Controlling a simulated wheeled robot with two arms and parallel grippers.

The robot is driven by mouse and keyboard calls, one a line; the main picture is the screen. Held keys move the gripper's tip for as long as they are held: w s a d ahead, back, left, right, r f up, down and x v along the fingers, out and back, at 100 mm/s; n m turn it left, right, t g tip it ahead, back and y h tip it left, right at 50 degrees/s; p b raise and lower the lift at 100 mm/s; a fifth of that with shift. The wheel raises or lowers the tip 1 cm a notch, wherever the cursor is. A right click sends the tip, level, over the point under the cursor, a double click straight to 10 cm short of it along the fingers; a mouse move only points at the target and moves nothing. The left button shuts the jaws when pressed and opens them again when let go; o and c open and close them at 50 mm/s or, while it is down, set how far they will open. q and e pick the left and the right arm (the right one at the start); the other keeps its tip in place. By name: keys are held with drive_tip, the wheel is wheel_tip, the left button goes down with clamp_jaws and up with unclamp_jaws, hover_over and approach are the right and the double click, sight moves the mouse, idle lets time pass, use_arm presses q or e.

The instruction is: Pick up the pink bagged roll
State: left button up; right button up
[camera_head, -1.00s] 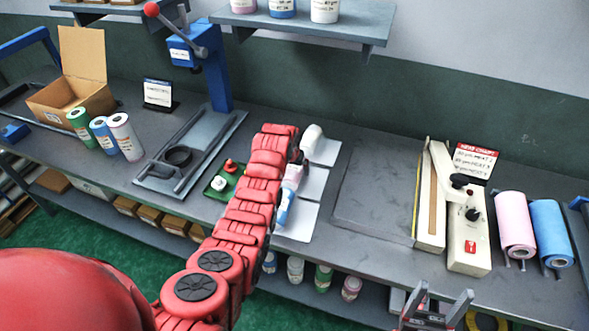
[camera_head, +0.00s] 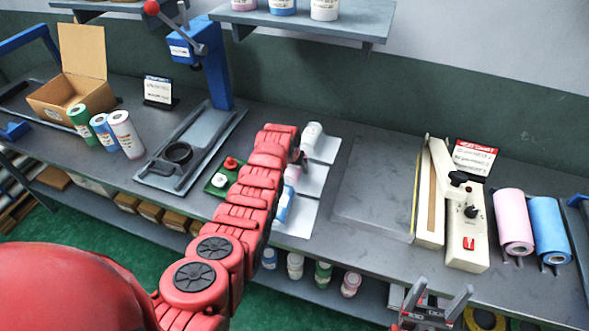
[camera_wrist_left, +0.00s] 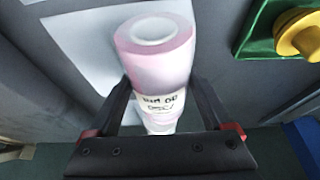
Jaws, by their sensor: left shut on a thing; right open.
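The pink bagged roll (camera_wrist_left: 155,65) stands out in the left wrist view, with a white label on its side and its round end facing the camera. It also shows in part beside my red left arm in the head view (camera_head: 293,174). My left gripper (camera_wrist_left: 160,98) is shut on the roll, one dark finger on each side. In the head view my left arm hides most of this gripper. Whether the roll touches the sheet beneath is hard to tell. My right gripper (camera_head: 436,304) is open and empty at the bench's front edge.
A green tray (camera_head: 217,188) with knobs is left of my arm. A sealer (camera_head: 466,243) and larger film rolls (camera_head: 513,222) stand at right. The grey mat (camera_head: 375,190) is bare.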

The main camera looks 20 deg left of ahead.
use_arm(q)
drive_tip(key=c, duration=0.5)
drive_tip(key=shift+r, duration=0.1)
